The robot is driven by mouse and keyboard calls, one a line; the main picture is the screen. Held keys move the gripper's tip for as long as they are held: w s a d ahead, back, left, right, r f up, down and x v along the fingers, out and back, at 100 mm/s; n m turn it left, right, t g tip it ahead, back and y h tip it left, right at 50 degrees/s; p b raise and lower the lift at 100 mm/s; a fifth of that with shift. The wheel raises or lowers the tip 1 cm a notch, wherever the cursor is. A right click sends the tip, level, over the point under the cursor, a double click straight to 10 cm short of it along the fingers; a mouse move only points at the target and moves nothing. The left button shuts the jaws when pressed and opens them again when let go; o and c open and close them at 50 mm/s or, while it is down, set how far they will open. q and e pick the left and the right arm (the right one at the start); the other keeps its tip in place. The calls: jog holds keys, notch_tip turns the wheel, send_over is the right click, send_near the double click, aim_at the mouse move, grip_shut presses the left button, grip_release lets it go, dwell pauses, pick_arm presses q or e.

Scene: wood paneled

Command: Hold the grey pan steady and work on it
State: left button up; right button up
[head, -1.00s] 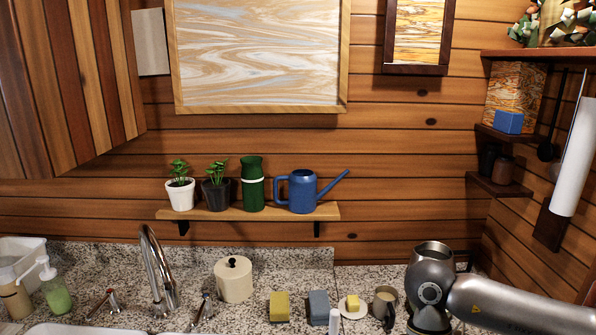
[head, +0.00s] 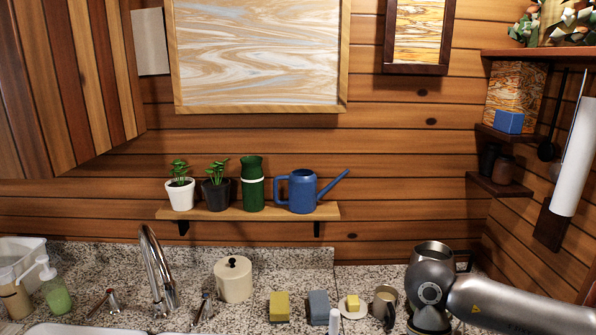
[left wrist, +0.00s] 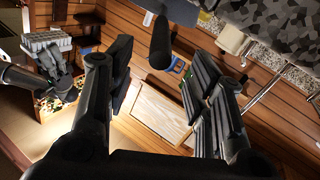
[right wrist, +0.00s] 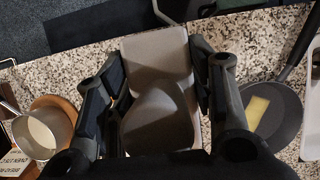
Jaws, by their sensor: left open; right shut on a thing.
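A dark grey round pan (right wrist: 278,128) lies on the speckled counter at the right of the right wrist view, its dark handle pointing up and right. A yellow piece (right wrist: 256,109) lies in it. My right gripper (right wrist: 157,75) is beside the pan, shut on a smooth grey thing (right wrist: 158,120) with a rounded front. A flat grey surface shows behind it; I cannot tell whether both are one thing. My left gripper (left wrist: 160,72) is open, with nothing seen between its fingers. A dark cylinder (left wrist: 160,45) shows beyond them. The head view shows neither gripper nor the pan.
A light pot (right wrist: 43,132) stands on a round wooden piece at the left of the right wrist view. In the head view, a faucet (head: 158,270), cream canister (head: 233,280), sponges and a mug (head: 384,305) line the counter. A watering can (head: 303,190) stands on a wall shelf.

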pick_arm(q)
jog(key=x, duration=1.1)
grip_shut()
jog(key=shift+f, duration=0.1)
jog(key=shift+s+f, duration=0.15)
jog(key=shift+f, duration=0.15)
dwell(1.1)
